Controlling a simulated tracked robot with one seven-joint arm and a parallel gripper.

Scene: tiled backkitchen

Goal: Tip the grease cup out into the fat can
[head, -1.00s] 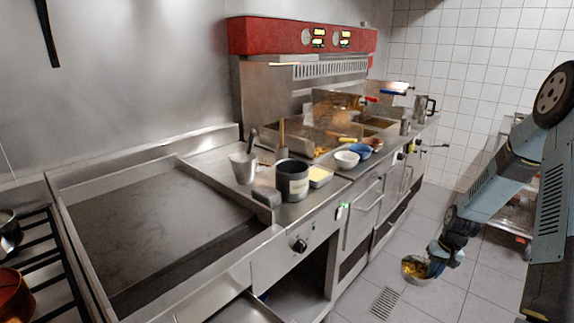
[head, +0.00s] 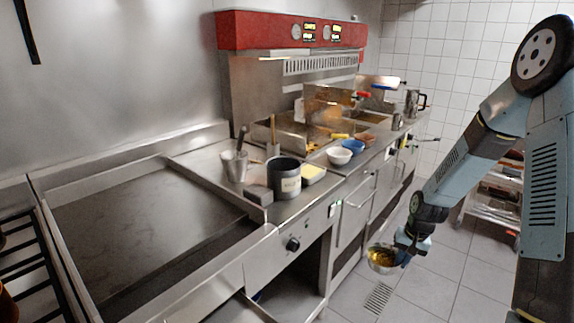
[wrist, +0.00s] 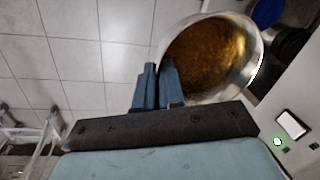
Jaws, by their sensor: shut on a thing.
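The grease cup (head: 377,269) is a round metal bowl with brown-gold grease inside. My gripper (head: 400,254) is shut on its side wall and holds it over the floor, in front of the counter and below its top. In the wrist view, the fingers (wrist: 159,88) pinch the near left rim of the cup (wrist: 249,77), and the grease lies inside it. A dark can with a pale label (head: 288,182), which looks like the fat can, stands upright on the counter near its front edge. The cup is apart from it, lower and to the right.
A dark block (head: 259,195) stands left of the can, and a yellow-filled tray (head: 312,173) to its right. A metal beaker (head: 234,166), a white bowl (head: 339,155) and a blue bowl (head: 353,146) are also on the counter. A wire rack (head: 492,200) stands at right. The tiled floor around the cup looks clear.

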